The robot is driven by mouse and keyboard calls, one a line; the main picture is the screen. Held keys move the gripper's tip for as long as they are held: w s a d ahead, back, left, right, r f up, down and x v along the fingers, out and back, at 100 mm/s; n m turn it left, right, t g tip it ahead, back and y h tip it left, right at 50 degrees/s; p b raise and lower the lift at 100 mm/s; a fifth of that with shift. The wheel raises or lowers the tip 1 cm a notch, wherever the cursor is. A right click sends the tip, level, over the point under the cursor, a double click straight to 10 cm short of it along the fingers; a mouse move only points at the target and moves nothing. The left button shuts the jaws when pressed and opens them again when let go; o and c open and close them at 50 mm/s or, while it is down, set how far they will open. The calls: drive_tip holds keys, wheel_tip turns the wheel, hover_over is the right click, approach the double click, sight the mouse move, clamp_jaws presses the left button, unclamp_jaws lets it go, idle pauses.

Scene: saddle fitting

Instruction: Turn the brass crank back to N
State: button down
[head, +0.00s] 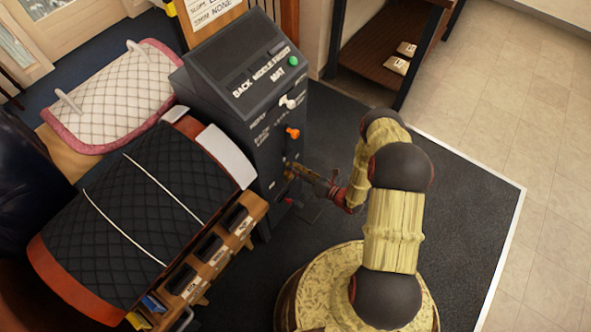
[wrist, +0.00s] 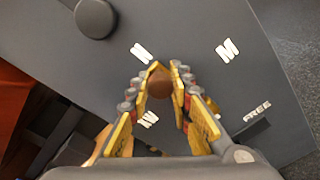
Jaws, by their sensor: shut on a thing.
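My gripper (head: 318,180) reaches the lower front of the dark grey console in the head view. In the wrist view its two yellow fingers (wrist: 161,72) are shut on a round brown knob (wrist: 160,84), which appears to be the grip of the brass crank (head: 290,170). The rest of the crank is mostly hidden by the fingers; a small brass patch shows beside the right finger. White letter marks lie around the knob: one above left (wrist: 142,53), an M to the right (wrist: 228,50), and one below, partly hidden. I cannot tell which mark the crank points to.
The console (head: 215,80) also carries a green button (head: 293,61), a white knob (head: 288,101) and an orange knob (head: 292,132). A FREE label (wrist: 257,113) is at the right in the wrist view. A black quilted saddle pad (head: 140,205) stands close on the left. Open floor lies right.

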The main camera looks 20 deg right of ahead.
drive_tip(key=shift+s+a+f, duration=0.15)
drive_tip(key=shift+s+f, duration=0.1)
drive_tip(key=c, duration=2)
unclamp_jaws()
drive_tip(key=o, duration=0.4)
drive_tip(key=shift+w+r, duration=0.15)
drive_tip(key=shift+w, duration=0.05)
drive_tip(key=shift+v, duration=6.05)
